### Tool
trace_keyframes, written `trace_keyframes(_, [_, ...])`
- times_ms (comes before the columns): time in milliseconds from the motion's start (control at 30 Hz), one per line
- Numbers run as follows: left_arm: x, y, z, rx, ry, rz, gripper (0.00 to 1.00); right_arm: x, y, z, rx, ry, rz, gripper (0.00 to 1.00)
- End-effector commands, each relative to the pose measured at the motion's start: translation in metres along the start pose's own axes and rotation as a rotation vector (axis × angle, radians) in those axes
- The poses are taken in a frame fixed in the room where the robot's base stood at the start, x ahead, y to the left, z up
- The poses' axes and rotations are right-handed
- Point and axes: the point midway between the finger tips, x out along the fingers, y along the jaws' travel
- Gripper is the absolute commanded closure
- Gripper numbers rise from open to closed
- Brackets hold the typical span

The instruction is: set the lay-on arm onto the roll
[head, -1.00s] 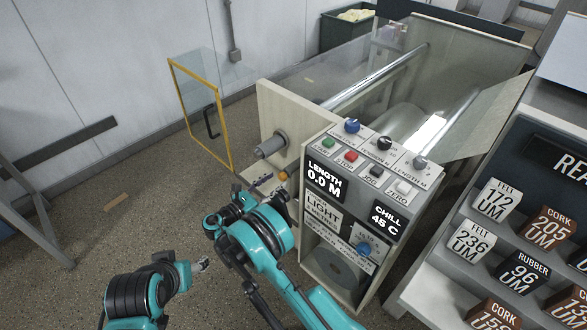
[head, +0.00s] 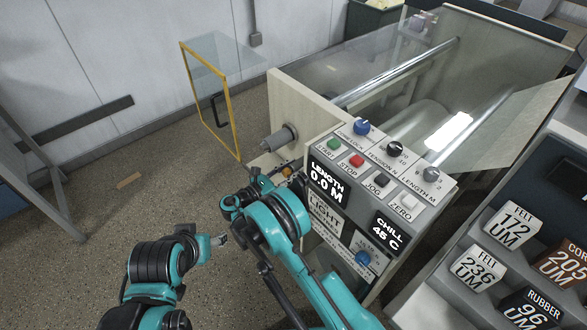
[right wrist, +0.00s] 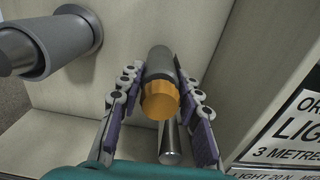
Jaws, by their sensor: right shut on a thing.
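An orange-ended dark handle (right wrist: 160,98) shows in the right wrist view, with a bright metal rod (right wrist: 170,143) below it; I take it as the lay-on arm's grip. Its orange end (head: 287,171) also shows in the head view, low on the machine's side. My right gripper (right wrist: 162,88) is shut on the handle, a finger on each side. A grey roll (right wrist: 45,48) sticks out of the cream panel, left of and apart from the handle; it also shows in the head view (head: 278,139). My left gripper (head: 220,240) is left of my right arm, its jaws too small to judge.
The control panel (head: 362,190) with knobs and buttons stands right of my right arm. A yellow-framed clear door (head: 229,118) stands open at the left. A rack of labelled blocks (head: 480,268) is at the lower right. The floor at the left is mostly clear.

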Motion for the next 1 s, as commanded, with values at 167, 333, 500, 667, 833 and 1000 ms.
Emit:
trace_keyframes(167, [0.0,0.0,0.0,0.0,0.0,0.0,0.42,0.001,0.003,0.001,-0.021,0.0,-0.001,1.0])
trace_keyframes(333, [0.0,0.0,0.0,0.0,0.0,0.0,0.42,0.002,0.028,0.009,-0.184,0.0,-0.001,1.0])
trace_keyframes(500, [0.0,0.0,0.0,0.0,0.0,0.0,0.42,0.002,0.05,0.013,-0.338,0.0,-0.001,1.0])
trace_keyframes(667, [0.0,0.0,0.0,0.0,0.0,0.0,0.42,0.002,0.055,0.013,-0.376,0.0,-0.001,1.0])
trace_keyframes(833, [0.0,0.0,0.0,0.0,0.0,0.0,0.42,0.003,0.055,0.013,-0.374,0.0,-0.002,1.0])
trace_keyframes(1000, [0.0,0.0,0.0,0.0,0.0,0.0,0.42,0.002,0.054,0.013,-0.373,0.0,-0.001,0.51])
